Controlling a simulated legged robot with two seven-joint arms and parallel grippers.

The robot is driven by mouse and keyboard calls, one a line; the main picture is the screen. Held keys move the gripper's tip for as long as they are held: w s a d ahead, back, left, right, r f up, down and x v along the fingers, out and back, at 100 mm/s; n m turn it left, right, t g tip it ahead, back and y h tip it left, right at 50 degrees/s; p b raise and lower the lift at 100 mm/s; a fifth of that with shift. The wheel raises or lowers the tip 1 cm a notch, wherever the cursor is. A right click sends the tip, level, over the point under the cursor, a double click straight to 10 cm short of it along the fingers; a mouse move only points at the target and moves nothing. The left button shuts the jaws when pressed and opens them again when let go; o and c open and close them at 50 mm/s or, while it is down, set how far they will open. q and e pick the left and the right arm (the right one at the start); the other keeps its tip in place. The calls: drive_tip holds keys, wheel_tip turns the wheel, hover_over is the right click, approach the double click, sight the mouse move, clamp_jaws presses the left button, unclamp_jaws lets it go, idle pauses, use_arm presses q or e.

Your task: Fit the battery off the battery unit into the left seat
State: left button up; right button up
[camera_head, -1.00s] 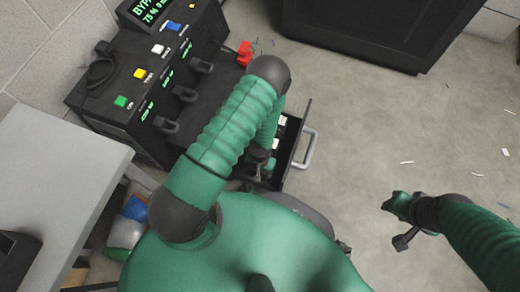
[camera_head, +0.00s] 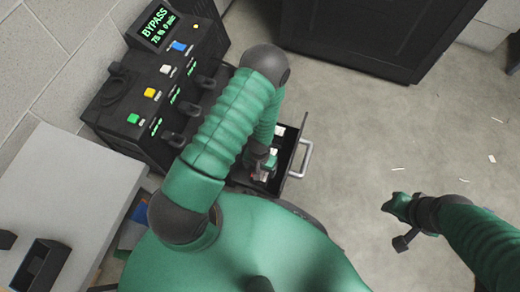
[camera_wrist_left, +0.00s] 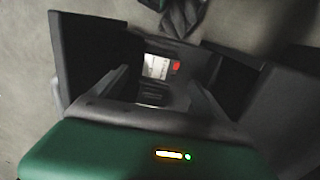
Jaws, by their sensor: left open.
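The black battery unit (camera_head: 150,125) has a lit BYPASS display and an open drawer (camera_head: 289,158) with a grey handle. My left gripper (camera_head: 262,168) is over the drawer, partly hidden by its own arm. In the left wrist view, its open fingers (camera_wrist_left: 160,95) stand apart on either side of a dark item with a white label and a red spot, which looks like a battery (camera_wrist_left: 157,67). I cannot tell whether they touch it. White-topped items show in the drawer, but I cannot make out the left seat. My right gripper (camera_head: 397,212) is over bare floor, away from the unit.
A grey table (camera_head: 75,190) with a black open box (camera_head: 42,266) stands at the left. A large black cabinet (camera_head: 380,35) stands at the back. The concrete floor (camera_head: 350,150) right of the drawer is open, with small white scraps.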

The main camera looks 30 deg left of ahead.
use_arm(q)
wheel_tip(320, 180, up, 31)
drive_tip(key=d+m+t, duration=0.1)
drive_tip(key=m+t, duration=0.1)
drive_tip(key=shift+w+d+f+m+t, duration=0.2)
drive_tip(key=shift+d+m+t, duration=0.05)
drive_tip(key=shift+m+t, duration=0.05)
drive_tip(key=w+p+v, duration=0.3)
drive_tip(key=p+v, duration=1)
drive_tip(key=w+r+p+v, duration=0.1)
drive_tip(key=w+p+v, duration=0.2)
drive_tip(key=p+v, duration=1)
drive_tip(key=w+r+p+v, duration=0.1)
drive_tip(key=w+p+v, duration=0.2)
drive_tip(key=p+v, duration=1.1)
drive_tip(key=shift+r+p, duration=0.15)
drive_tip(key=shift+p, duration=0.45)
